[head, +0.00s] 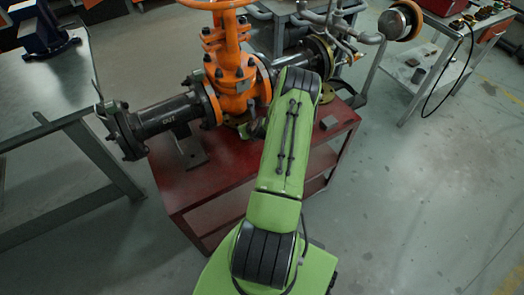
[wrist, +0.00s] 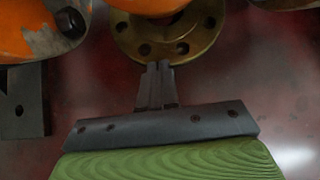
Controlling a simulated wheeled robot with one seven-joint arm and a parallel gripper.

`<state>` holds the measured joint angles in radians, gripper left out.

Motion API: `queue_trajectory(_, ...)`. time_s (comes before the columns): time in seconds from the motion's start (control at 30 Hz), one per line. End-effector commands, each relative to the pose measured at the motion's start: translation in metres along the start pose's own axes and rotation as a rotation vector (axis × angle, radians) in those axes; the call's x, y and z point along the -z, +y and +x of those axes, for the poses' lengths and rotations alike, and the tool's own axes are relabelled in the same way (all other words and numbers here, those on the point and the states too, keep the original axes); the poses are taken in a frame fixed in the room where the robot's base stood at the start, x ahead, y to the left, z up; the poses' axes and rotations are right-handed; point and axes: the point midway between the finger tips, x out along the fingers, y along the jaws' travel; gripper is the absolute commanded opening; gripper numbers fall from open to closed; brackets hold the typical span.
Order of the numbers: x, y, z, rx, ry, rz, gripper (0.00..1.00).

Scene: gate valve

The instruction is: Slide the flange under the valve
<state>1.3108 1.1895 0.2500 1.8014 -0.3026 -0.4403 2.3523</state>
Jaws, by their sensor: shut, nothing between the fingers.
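The orange gate valve (head: 232,72) stands in a black pipe run above the red table. In the wrist view its orange body (wrist: 30,32) fills the top left. A brass-coloured round flange (wrist: 205,38) with bolt holes lies flat on the table at the top middle, its far part cut off by the frame and the orange parts. My gripper (wrist: 158,66) is shut and empty, its fingertips at the near rim of the flange. I cannot tell whether they touch it. In the head view my arm hides most of the gripper.
The red table (head: 215,180) is clear in front of the flange. A black flanged pipe (head: 165,118) runs left on a grey support (head: 190,155). A small grey block (head: 329,122) sits at the table's right. A metal bench (head: 60,100) stands on the left.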

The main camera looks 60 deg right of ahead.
Motion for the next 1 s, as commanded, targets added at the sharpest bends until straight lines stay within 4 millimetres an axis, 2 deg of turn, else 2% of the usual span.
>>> queue_trajectory(0.03,0.008,0.002,0.002,-0.004,0.017,0.001,0.00)
queue_trajectory(0.27,0.006,0.001,0.001,-0.003,0.014,0.001,0.00)
queue_trajectory(0.37,0.005,0.000,-0.007,-0.001,0.012,0.001,0.00)
queue_trajectory(0.47,0.004,0.000,-0.027,-0.001,0.013,0.003,0.00)
queue_trajectory(0.8,0.003,-0.001,-0.123,-0.001,0.015,0.002,0.00)
queue_trajectory(0.9,0.003,0.000,-0.142,-0.002,0.015,0.003,0.00)
queue_trajectory(1.0,0.004,0.000,-0.153,-0.003,0.015,0.002,0.00)
